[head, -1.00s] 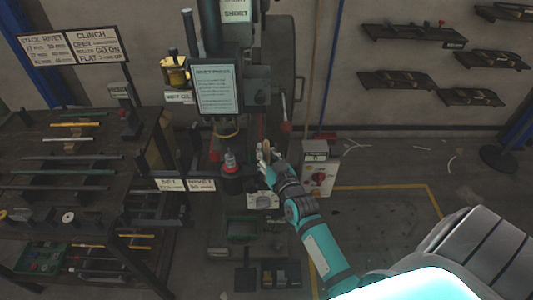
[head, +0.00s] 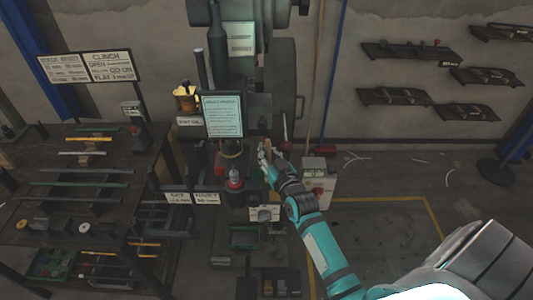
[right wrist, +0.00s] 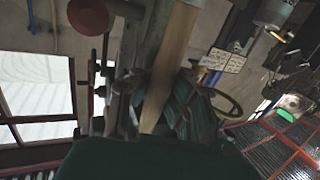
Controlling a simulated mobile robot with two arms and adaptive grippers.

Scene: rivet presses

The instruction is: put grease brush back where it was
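The grease brush shows as a long tan wooden handle (right wrist: 172,65) running between the fingers in the right wrist view; its bristle end cannot be made out. In the head view a small tan bit of the handle (head: 268,146) shows at the gripper. My right gripper (head: 265,158) is shut on the handle, in front of the press column and right of the sign board. It is above and right of the press's lower tooling (head: 235,182). A yellow pot (head: 185,98) sits on the press's left side, above a small label. My left gripper is not in view.
The rivet press (head: 258,105) stands in the middle with a printed sign (head: 223,116). A grey control box with a red knob (head: 318,178) stands just right of my arm. A dark workbench (head: 60,205) with rods is at left. The floor at right is mostly clear.

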